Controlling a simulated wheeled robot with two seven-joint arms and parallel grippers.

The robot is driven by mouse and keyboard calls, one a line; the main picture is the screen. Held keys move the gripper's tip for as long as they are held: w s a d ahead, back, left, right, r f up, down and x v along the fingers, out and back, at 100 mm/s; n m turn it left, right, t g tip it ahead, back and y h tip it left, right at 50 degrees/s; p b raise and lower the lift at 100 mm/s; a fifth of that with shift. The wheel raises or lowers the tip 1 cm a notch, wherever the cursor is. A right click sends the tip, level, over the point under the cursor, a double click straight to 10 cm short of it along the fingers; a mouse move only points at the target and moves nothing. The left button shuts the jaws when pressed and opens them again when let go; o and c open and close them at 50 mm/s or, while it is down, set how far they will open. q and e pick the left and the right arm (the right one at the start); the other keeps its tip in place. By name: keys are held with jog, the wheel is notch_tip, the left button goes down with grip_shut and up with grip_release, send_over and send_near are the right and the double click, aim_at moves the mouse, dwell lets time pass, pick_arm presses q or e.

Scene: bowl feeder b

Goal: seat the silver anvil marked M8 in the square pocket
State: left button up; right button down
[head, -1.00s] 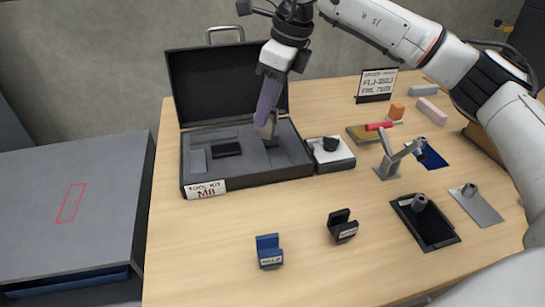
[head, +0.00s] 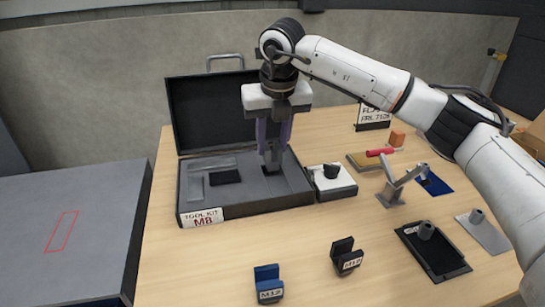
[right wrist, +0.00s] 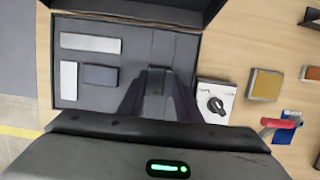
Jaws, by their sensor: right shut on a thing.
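My right gripper (head: 271,150) is inside the right part of the open tool case (head: 245,208), whose label reads TOOL KIT M8. In the right wrist view the piece (right wrist: 157,80) shows between the fingers, over the grey foam. I cannot tell whether it touches the foam. I cannot make out the square pocket for certain. My left gripper is not in view.
A blue anvil (head: 268,284) and a black anvil (head: 346,257), both labelled M12, stand at the front. A white block with a black knob (head: 331,181) is right of the case. A black tray (head: 433,253) and a red-handled tool (head: 397,182) are further right.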

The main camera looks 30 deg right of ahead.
aim_at(272, 157)
jog(key=shift+f, duration=1.75)
jog(key=shift+f, duration=0.1)
jog(key=c, duration=1.3)
grip_release()
jog(key=v, duration=1.2)
